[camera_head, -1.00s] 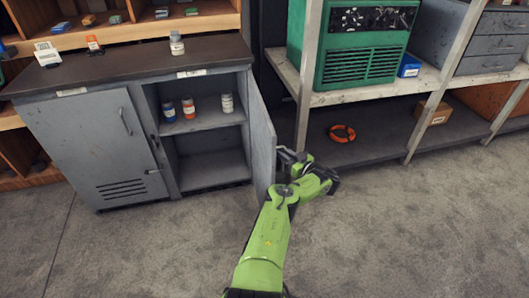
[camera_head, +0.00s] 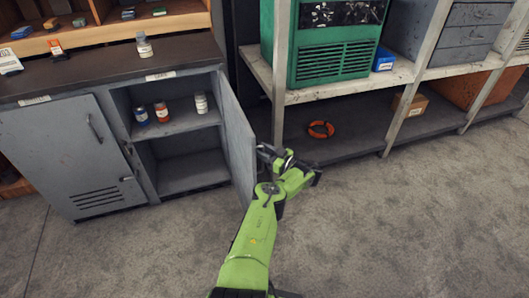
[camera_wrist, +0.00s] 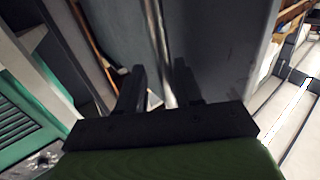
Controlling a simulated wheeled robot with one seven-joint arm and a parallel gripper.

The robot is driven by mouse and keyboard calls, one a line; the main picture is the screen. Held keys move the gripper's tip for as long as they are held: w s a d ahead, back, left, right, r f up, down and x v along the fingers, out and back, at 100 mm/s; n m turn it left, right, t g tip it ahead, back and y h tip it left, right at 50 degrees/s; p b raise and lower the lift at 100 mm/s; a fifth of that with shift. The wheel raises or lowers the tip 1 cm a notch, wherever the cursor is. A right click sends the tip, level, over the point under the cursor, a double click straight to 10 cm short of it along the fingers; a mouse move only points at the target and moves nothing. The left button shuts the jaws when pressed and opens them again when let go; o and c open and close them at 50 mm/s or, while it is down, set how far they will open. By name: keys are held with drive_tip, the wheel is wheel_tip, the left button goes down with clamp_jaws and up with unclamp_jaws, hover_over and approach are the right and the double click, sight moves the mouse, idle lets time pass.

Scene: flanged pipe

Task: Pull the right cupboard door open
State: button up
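The grey cupboard's right door (camera_head: 238,140) stands wide open, swung out from the right side of the cupboard; I see it at a steep angle. My gripper (camera_head: 268,152) is at the door's outer face, near its free edge. In the wrist view the two dark fingers (camera_wrist: 160,78) stand apart, with the thin, pale door handle (camera_wrist: 163,45) running between them. A gap shows beside the handle; contact is hard to tell. The left cupboard door (camera_head: 75,155) is shut.
Inside the open compartment, several small bottles (camera_head: 162,110) stand on the upper shelf; the lower space is empty. A bottle (camera_head: 144,46) stands on the dark top. A metal rack (camera_head: 278,90) with a green machine (camera_head: 322,55) stands close at right. Floor in front is clear.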

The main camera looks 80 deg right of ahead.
drive_tip(key=shift+s, duration=0.25)
drive_tip(key=p+v, duration=0.4)
drive_tip(key=v, duration=1.1)
drive_tip(key=shift+s+a, duration=0.25)
drive_tip(key=shift+s, duration=0.05)
